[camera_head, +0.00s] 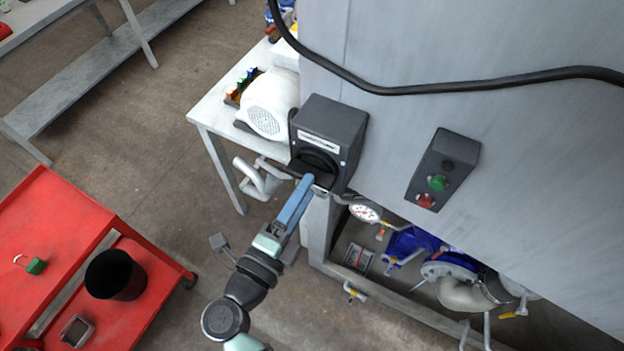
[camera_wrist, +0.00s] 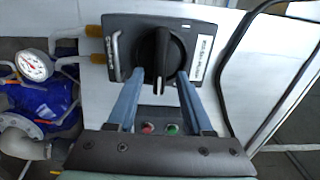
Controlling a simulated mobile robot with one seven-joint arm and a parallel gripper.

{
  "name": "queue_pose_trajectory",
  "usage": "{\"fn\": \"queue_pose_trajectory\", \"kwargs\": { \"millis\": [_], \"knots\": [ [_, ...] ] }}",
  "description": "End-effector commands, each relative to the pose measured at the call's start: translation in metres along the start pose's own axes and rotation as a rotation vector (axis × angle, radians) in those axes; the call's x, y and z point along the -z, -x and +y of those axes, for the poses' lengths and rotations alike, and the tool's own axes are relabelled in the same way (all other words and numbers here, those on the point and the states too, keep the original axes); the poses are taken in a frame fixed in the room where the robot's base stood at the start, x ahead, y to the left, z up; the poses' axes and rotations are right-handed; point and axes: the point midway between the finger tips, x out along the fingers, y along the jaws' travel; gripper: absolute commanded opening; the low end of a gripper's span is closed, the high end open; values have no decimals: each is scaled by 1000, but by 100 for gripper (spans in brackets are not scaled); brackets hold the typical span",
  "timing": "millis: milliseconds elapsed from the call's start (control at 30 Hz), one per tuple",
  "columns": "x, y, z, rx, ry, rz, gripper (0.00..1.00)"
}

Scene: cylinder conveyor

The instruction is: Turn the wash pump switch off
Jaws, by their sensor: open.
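The switch is a dark grey box (camera_head: 330,125) on the side of the grey cabinet, with a white label whose text I cannot read. Its round black rotary knob (camera_wrist: 160,52) faces my wrist camera, and the knob's raised grip runs up and down in that view. In the head view the knob (camera_head: 318,158) is partly hidden behind my gripper. My gripper (camera_head: 307,180) is open in front of the box. In the wrist view its blue fingers (camera_wrist: 160,73) stand on either side of the knob's lower part; I cannot tell whether they touch it.
A button box (camera_head: 443,172) with green and red buttons is on the cabinet to the right. A black cable (camera_head: 450,88) crosses the cabinet above. Pipes and a gauge (camera_head: 365,212) are below right. A white table (camera_head: 212,120) stands behind left; a red cart (camera_head: 60,235) is left.

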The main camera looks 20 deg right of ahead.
Motion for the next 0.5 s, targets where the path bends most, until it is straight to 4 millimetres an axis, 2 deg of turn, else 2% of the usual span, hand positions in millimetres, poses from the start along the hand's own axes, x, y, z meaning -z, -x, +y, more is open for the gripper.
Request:
{"fn": "queue_pose_trajectory", "kwargs": {
  "millis": [33, 200, 333, 500],
  "knots": [
    [0, 14, 4, -3, -1, -4, 51],
    [0, 51, 4, -2, -1, -2, 51],
    [0, 73, 3, -1, -1, -2, 51],
    [0, 89, 2, -2, 0, 0, 51]
  ]
}}
